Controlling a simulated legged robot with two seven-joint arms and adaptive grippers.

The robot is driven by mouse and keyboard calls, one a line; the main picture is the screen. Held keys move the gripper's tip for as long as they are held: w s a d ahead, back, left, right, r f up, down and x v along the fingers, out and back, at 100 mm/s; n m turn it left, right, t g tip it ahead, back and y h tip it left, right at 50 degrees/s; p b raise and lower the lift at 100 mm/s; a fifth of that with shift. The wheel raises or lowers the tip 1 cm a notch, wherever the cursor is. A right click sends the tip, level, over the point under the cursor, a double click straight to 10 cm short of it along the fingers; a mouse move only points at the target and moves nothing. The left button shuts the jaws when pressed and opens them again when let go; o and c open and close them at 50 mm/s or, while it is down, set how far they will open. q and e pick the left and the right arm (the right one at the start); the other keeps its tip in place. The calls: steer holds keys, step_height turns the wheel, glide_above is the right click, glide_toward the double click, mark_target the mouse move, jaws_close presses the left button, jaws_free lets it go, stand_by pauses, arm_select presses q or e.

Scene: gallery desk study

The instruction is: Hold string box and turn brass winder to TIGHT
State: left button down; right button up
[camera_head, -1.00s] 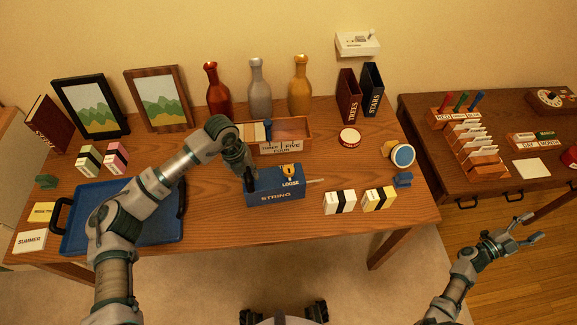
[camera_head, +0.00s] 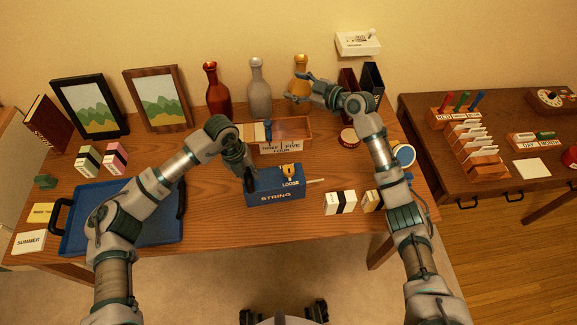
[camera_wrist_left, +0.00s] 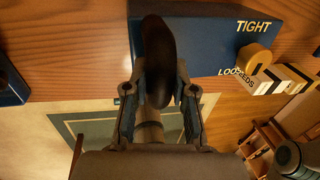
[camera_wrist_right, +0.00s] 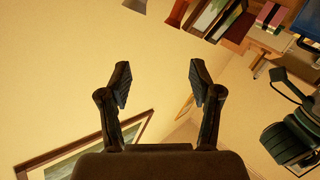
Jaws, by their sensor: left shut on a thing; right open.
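The blue string box (camera_head: 275,194) stands near the table's front middle, with STRING on its front. The brass winder (camera_head: 290,170) is on its top, above the word LOOSE; it also shows in the left wrist view (camera_wrist_left: 257,55), between the words TIGHT and LOOSE. Its extended end lies by LOOSE. My left gripper (camera_head: 249,184) is shut on a dark upright handle (camera_wrist_left: 157,55) at the box's left part. My right gripper (camera_head: 290,88) is open and empty, raised behind the box in front of the amber bottle. In the right wrist view, nothing is between its fingers (camera_wrist_right: 160,85).
An open wooden card box (camera_head: 308,127) stands just behind the string box. Several bottles, including a grey one (camera_head: 259,88), stand behind it. A blue tray (camera_head: 78,232) lies left. Striped blocks (camera_head: 340,202) sit right of the box. My right forearm passes over the table's right part.

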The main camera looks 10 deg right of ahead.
steer(key=s+a+n+g, duration=0.4)
steer(key=a, duration=0.3)
steer(key=n+g+h, duration=0.7)
steer(key=n+h, duration=0.2)
steer(key=h, duration=0.2)
glide_toward(288, 169)
step_height(288, 169, down, 9)
steer(key=shift+f, duration=0.1)
steer(key=c, duration=1.1)
steer(key=shift+c, duration=0.3)
